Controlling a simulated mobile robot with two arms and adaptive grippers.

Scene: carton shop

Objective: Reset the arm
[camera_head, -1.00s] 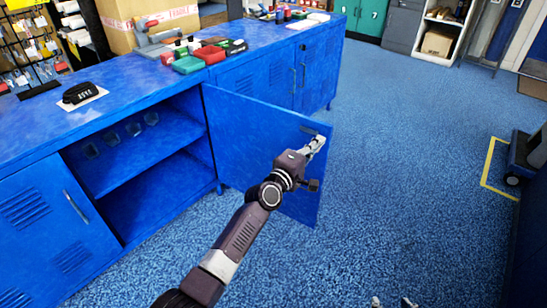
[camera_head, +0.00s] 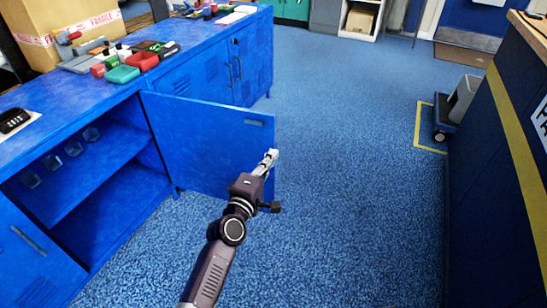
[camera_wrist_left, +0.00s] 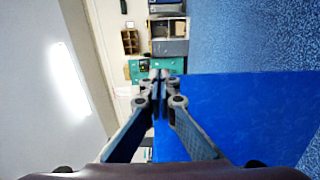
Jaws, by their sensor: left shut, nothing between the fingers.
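My left gripper (camera_head: 268,160) reaches up from the bottom of the head view. Its fingers are shut with nothing between them. It is at the outer edge of the open blue cabinet door (camera_head: 205,135); whether it touches the door I cannot tell. In the left wrist view the shut fingertips (camera_wrist_left: 160,78) are in the middle, and the blue door (camera_wrist_left: 235,115) fills the right side behind and beside them. My right gripper is not in view.
The open blue cabinet (camera_head: 100,165) holds several small clear items on its shelf. Its top carries a carton (camera_head: 75,28), a black phone (camera_head: 14,120) and several coloured boxes. A dark counter (camera_head: 490,190) and a wheeled cart (camera_head: 455,108) stand at right. Blue floor between is clear.

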